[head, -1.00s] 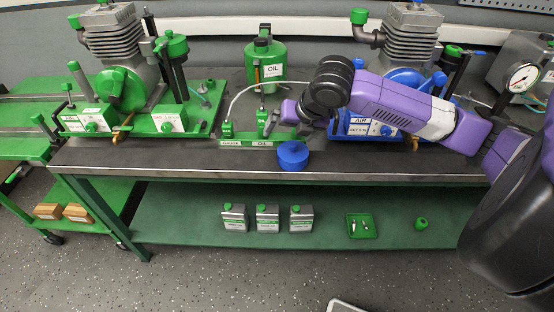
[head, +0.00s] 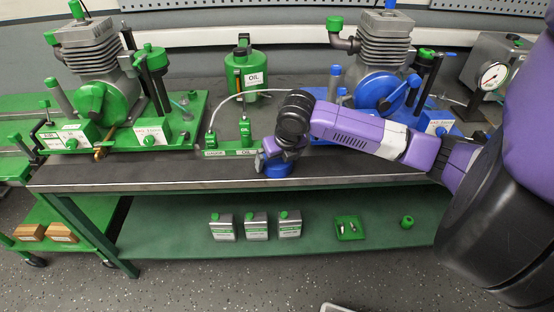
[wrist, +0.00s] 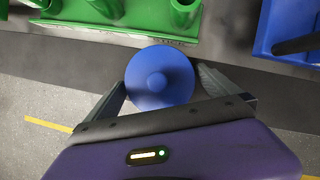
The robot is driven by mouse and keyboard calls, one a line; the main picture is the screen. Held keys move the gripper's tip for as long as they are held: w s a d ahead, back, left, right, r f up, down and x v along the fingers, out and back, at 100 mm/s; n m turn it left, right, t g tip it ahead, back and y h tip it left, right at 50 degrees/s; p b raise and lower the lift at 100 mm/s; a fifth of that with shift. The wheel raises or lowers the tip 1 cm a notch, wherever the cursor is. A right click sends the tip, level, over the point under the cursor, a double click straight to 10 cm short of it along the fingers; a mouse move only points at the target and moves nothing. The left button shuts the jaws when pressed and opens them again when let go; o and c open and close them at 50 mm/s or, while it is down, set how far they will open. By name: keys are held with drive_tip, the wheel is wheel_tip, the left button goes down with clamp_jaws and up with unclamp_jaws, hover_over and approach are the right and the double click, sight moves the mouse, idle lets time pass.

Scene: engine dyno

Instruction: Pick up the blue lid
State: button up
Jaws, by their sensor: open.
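The blue lid (wrist: 158,78) is round with a small knob in its middle, seen from above in the wrist view. In the head view the blue lid (head: 278,171) sits near the front edge of the dark bench top, partly hidden by my gripper (head: 270,160). My gripper (wrist: 160,88) is open, with one finger on each side of the lid. The left finger is close to the lid's side. I cannot tell whether either finger touches it.
A green oil manifold (head: 230,150) stands just behind the lid, and a green oil canister (head: 246,68) further back. Engines stand on a green base (head: 180,125) at left and a blue base at right. The bench top (head: 150,177) is clear along its front.

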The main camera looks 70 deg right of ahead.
drive_tip(key=shift+w+d+f, duration=0.1)
drive_tip(key=shift+f, duration=0.15)
drive_tip(key=c, duration=1.2)
wheel_tip(320, 180, up, 20)
drive_tip(key=shift+r, duration=0.1)
